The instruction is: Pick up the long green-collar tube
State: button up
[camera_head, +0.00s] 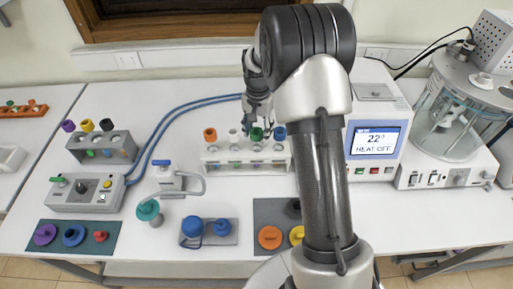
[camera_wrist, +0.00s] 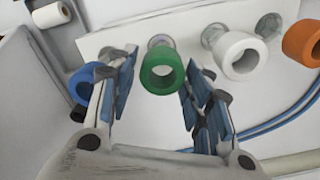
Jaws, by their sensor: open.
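The long green-collar tube (camera_head: 257,135) stands in a white rack (camera_head: 225,158) in the head view, between a white-collar tube (camera_head: 234,136) and a blue-collar tube (camera_head: 280,134). In the wrist view its green collar (camera_wrist: 162,72) shows as a ring between my gripper's fingers. My gripper (camera_wrist: 150,85) is open, with one finger on each side of the green collar and a gap on both sides. The blue collar (camera_wrist: 84,80) is just outside the left finger. In the head view my gripper (camera_head: 258,118) is above the rack, partly hidden by my arm.
An orange-collar tube (camera_head: 210,135) stands at the rack's left end; the white collar (camera_wrist: 242,56) is close to the right finger. A heater box with a display (camera_head: 375,140) stands right of the rack. A grey holder (camera_head: 103,147) and blue hoses (camera_head: 165,130) are to the left.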

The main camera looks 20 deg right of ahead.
aim_at(256, 142)
jog(key=f, duration=0.4)
jog(key=shift+s+a+f+b, duration=0.25)
jog(key=shift+s+a+b, duration=0.1)
jog(key=shift+a+b, duration=0.05)
jog(key=shift+f, duration=0.35)
jog(key=c, duration=1)
